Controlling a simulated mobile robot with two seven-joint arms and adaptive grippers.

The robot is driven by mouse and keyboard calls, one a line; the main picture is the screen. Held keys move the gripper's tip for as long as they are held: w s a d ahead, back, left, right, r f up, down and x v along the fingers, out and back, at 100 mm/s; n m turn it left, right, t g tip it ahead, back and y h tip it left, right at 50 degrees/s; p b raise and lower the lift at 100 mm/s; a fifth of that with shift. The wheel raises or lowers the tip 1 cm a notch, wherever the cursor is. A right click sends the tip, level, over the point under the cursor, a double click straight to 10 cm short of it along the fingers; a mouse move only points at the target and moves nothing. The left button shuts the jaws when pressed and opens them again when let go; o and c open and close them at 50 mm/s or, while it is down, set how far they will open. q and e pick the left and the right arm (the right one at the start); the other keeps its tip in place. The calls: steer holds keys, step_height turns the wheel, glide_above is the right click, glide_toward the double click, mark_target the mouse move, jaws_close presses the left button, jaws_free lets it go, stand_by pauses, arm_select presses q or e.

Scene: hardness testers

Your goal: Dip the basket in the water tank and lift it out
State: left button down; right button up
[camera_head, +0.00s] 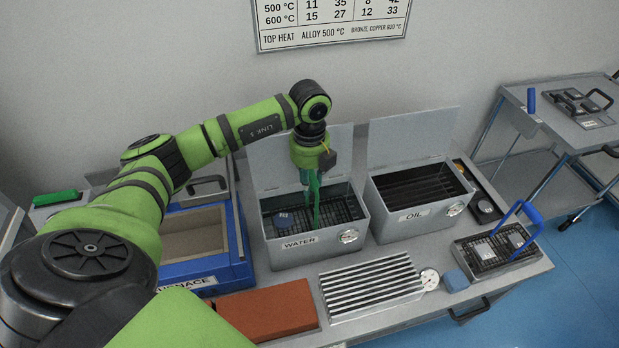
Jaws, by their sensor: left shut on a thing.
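The water tank (298,254) is an open grey metal box labelled WATER, with its lid raised at the back. A green handle (317,205) rises from the basket. My left gripper (312,178) points down over the tank and is shut on this handle. Its fingertips are partly hidden by the wrist and blend with the handle. The water surface cannot be made out. My right gripper is not in view.
An open oil tank (408,216) stands right of the water tank. A blue furnace (190,280) is at left. In front lie a red-brown brick (270,310) and a ribbed metal rack (370,286). Another basket with a blue handle (517,210) stands at the bench's right end.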

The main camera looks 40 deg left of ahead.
arm_select(q)
steer(key=shift+r, duration=0.2)
steer(key=shift+r+p, duration=0.65)
steer(key=shift+r, duration=0.15)
steer(key=shift+f+b, duration=0.65)
steer(key=shift+f, duration=0.25)
steer(key=shift+r, duration=0.2)
steer(key=shift+r+p, duration=0.7)
steer(key=shift+r, duration=0.05)
steer(key=shift+f, duration=0.2)
steer(key=shift+f+b, duration=0.7)
steer(key=shift+f, duration=0.1)
steer(key=shift+r, duration=0.1)
